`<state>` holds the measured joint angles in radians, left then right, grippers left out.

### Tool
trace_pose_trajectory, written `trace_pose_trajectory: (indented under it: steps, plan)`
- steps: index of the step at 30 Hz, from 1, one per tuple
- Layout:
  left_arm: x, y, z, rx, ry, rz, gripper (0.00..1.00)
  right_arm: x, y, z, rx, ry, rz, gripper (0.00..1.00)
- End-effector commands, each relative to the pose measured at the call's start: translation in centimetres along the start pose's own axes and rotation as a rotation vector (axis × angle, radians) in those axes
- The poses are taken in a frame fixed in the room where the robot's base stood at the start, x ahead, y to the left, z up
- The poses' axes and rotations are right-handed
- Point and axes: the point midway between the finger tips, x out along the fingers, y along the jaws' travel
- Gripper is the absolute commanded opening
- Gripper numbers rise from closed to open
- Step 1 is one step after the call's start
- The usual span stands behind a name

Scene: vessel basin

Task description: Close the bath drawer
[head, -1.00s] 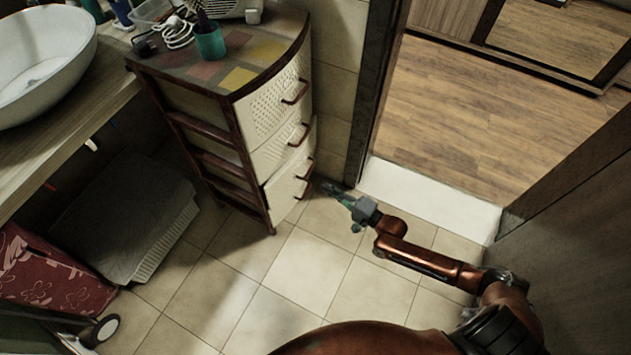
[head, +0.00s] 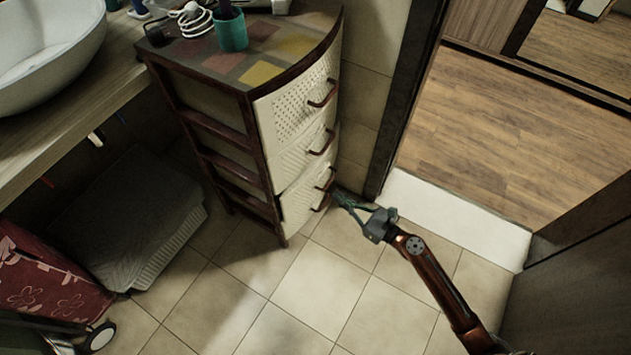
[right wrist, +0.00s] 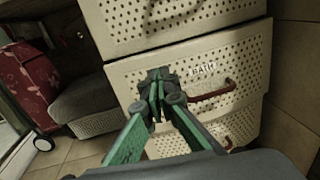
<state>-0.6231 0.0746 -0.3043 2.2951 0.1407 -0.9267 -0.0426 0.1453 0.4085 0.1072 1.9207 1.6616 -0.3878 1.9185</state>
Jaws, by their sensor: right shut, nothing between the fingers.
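The bath drawer (right wrist: 240,65) has a perforated cream front, a "BATH" label and a dark red handle (right wrist: 215,92) in the right wrist view. In the head view it appears to be the low drawer (head: 298,196) that juts out a little from the cabinet (head: 258,140). My right gripper (head: 343,198) is shut and empty at the cabinet's lower front, near the low handles. In the right wrist view its fingertips (right wrist: 157,84) are in front of the drawer face, left of the handle. I cannot tell whether they touch it. My left gripper is out of view.
A teal cup (head: 231,32) stands on the cabinet top. A white doorsill (head: 455,220) lies to the right. The tiled floor in front is clear.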

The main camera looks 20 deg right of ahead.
Motion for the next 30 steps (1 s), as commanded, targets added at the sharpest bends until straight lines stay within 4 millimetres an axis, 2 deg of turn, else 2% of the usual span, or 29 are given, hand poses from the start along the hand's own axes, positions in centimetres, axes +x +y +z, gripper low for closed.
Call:
trace_pose_trajectory:
  steps: [3, 9, 15, 21, 30]
  plan:
    - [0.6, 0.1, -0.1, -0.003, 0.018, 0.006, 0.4, 2.8, 0.1, -0.1, -0.002, -0.001, 0.003, 0.0]
    - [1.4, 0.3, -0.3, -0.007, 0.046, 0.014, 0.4, 6.6, 0.1, -0.1, -0.002, -0.001, 0.001, 0.0]
    - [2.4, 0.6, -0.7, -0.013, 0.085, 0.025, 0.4, 9.1, 0.1, -0.2, 0.0, 0.0, 0.001, 0.0]
    - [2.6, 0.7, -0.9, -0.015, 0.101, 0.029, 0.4, 9.9, 0.0, -0.1, -0.001, 0.002, 0.0, 0.0]
    - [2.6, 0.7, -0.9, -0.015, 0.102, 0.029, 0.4, 9.8, 0.0, -0.1, -0.002, 0.001, -0.001, 0.0]
